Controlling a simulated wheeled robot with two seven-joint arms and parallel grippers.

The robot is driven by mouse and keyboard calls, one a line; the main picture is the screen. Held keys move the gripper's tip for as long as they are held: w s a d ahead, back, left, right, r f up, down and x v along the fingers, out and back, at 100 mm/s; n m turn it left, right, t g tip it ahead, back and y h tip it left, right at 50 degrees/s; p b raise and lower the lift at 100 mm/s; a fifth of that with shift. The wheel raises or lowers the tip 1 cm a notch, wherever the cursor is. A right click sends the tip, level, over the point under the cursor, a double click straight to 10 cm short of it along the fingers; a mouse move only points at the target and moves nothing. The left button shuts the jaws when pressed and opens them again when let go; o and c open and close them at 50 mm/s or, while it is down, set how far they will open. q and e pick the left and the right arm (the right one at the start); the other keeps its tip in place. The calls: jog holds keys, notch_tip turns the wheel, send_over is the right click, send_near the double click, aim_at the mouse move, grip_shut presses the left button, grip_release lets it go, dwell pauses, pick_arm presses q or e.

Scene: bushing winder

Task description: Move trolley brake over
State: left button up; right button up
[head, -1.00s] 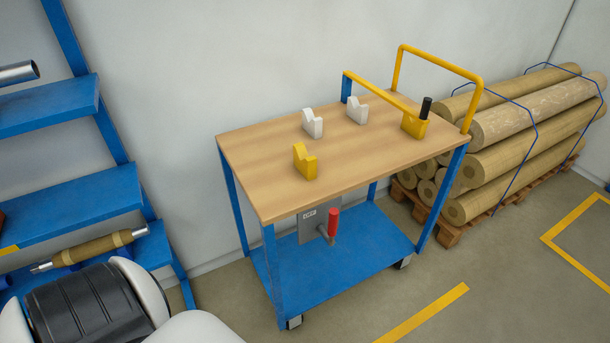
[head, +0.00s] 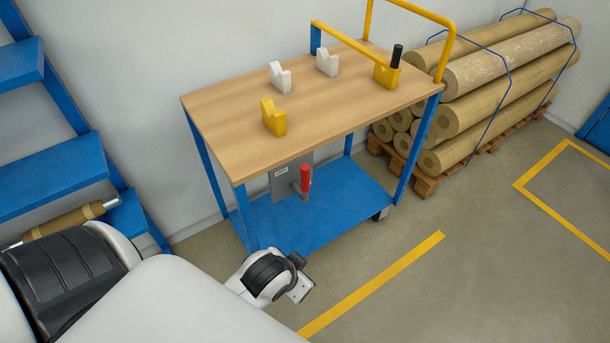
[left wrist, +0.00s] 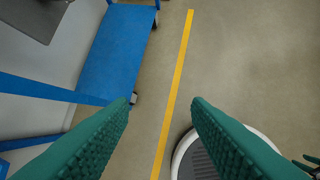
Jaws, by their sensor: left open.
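The blue trolley (head: 315,212) has a wooden top and stands against the wall. A yellow block with an upright black grip (head: 389,68) sits on its top at the right end, by the yellow handle. A red-handled lever (head: 305,178) is on a grey plate under the top's front edge. I cannot tell for certain which of these is the brake. My left wrist shows low in front of the trolley in the head view. My left gripper (left wrist: 162,112) is open and empty, over the floor beside the trolley's lower shelf. A dark green bit at the left wrist view's right edge may be my right gripper.
Two white notched blocks (head: 280,78) and a yellow one (head: 272,118) stand on the trolley top. Strapped rolls (head: 500,85) lie on a pallet at the right. A blue rack (head: 50,180) is at the left. The floor with yellow lines is clear in front.

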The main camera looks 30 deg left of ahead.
pick_arm(q)
jog(key=w+d+r+m+t+h, duration=0.1)
jog(key=w+d+r+m+t, duration=0.15)
jog(key=w+r+t, duration=0.55)
jog(key=w+d+r+m+t+h, duration=0.2)
jog(key=w+d+r+t, duration=0.15)
jog(key=w+r, duration=0.85)
jog(key=s+d+r+m+g+h, duration=0.2)
jog(key=d+r+m+g+h, duration=0.2)
jog(key=d+r+m+h, duration=0.85)
jog(key=m+g+y, duration=1)
jog(key=g+y, duration=0.3)
jog(key=y, duration=0.2)
send_near(305, 176)
jog(key=shift+w+a+r, duration=0.2)
jog(key=shift+w, duration=0.3)
jog(key=shift+a+f, duration=0.1)
jog(key=shift+f, duration=0.2)
notch_tip(305, 176, down, 11)
jog(key=shift+f+p, duration=0.1)
jog(key=shift+p, duration=0.35)
